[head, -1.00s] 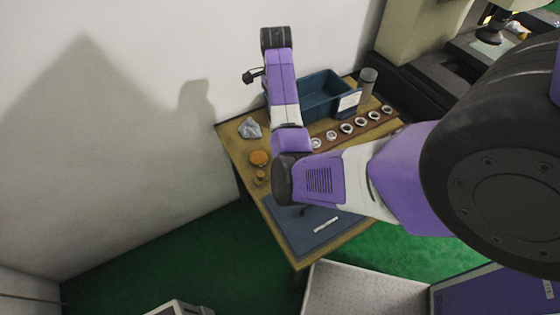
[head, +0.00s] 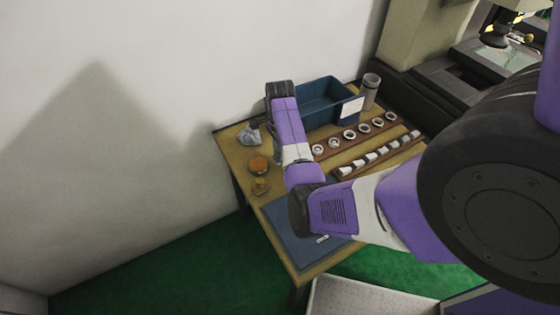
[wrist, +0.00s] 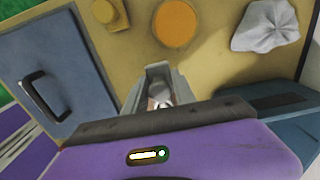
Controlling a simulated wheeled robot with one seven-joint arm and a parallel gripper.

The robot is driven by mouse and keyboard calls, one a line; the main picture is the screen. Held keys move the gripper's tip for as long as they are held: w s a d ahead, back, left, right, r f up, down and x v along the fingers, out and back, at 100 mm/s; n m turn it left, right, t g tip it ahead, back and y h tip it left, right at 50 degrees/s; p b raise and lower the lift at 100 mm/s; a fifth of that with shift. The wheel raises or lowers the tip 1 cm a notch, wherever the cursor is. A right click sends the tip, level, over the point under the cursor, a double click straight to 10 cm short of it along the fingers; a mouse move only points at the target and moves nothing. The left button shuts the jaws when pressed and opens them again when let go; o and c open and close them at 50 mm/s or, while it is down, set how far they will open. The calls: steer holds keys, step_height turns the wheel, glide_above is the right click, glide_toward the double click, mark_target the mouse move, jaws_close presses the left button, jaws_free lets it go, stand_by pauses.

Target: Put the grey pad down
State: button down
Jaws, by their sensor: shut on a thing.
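My gripper (wrist: 160,96) points down over the wooden table in the wrist view. It is shut on a small grey piece, the grey pad (wrist: 159,88), only partly visible between the fingers. In the head view my own arm hides the gripper and the pad. The bare tabletop (wrist: 120,50) shows beyond the fingertips. Whether the pad touches the table cannot be told.
An orange disc (wrist: 176,24), a yellow block (wrist: 108,12) and a crumpled grey cloth (wrist: 265,25) lie nearby.

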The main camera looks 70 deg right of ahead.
steer(key=shift+f, duration=2.2)
steer(key=shift+f, duration=0.1)
steer(key=c, duration=1)
jaws_free()
step_height(320, 180, up, 12)
steer(key=shift+r, duration=0.15)
steer(key=shift+d, duration=0.1)
